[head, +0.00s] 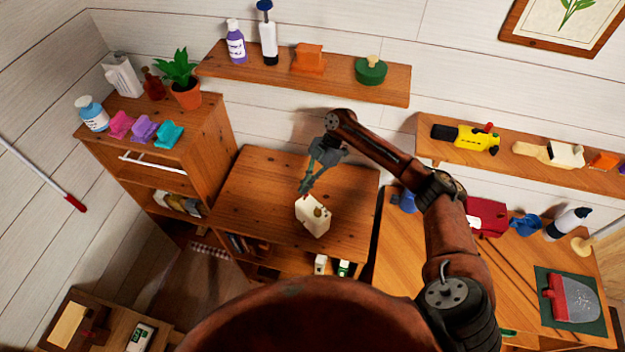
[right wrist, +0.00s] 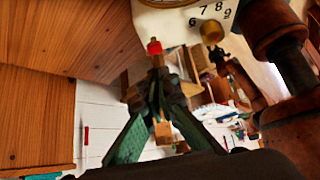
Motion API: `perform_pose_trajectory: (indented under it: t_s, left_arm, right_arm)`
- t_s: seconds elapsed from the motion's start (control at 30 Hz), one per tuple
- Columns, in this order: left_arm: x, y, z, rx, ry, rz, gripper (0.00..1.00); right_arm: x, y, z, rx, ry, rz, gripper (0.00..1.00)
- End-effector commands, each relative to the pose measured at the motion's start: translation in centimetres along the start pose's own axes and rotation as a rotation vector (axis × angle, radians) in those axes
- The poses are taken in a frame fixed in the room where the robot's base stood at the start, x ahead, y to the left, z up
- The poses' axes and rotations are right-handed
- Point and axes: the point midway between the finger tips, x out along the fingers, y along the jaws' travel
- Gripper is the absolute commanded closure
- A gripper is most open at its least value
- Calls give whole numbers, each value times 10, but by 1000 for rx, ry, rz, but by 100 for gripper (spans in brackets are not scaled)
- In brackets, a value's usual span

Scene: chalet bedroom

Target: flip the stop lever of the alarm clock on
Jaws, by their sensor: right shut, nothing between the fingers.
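The white alarm clock (head: 311,220) stands on the low wooden cabinet, with a brass knob (head: 318,212) on the side seen from above. In the right wrist view, part of its numbered face (right wrist: 170,18) and the knob (right wrist: 212,32) show at the top. A small red-tipped piece (right wrist: 154,47), apparently the stop lever, is at the clock's edge, just beyond my fingertips. My right gripper (head: 302,192) is shut and empty, pointing down at the clock's upper left end. I cannot tell whether it touches the lever. My left gripper is out of view.
The cabinet top (head: 250,195) is clear around the clock. A wall shelf (head: 335,85) with bottles hangs behind. A bookcase (head: 205,140) with a potted plant (head: 183,85) stands at left, and a cluttered desk (head: 400,250) is at right.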

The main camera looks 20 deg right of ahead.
Motion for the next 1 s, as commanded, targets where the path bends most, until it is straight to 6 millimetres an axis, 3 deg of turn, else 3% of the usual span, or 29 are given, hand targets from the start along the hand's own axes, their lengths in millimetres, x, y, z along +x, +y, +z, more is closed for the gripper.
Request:
perform_pose_trajectory:
  t_s: [0.07, 0.4, 0.6, 1.0]
  left_arm:
    - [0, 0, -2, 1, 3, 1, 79]
    - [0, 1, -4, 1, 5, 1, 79]
    - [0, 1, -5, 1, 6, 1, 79]
    - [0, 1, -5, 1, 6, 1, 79]
  right_arm:
    - [-11, 2, 0, 0, -1, 3, 100]
    - [-55, 2, 58, 5, 0, 3, 100]
    - [-74, 2, 81, 2, 0, 2, 100]
    - [-83, 1, 93, -1, 0, 0, 100]
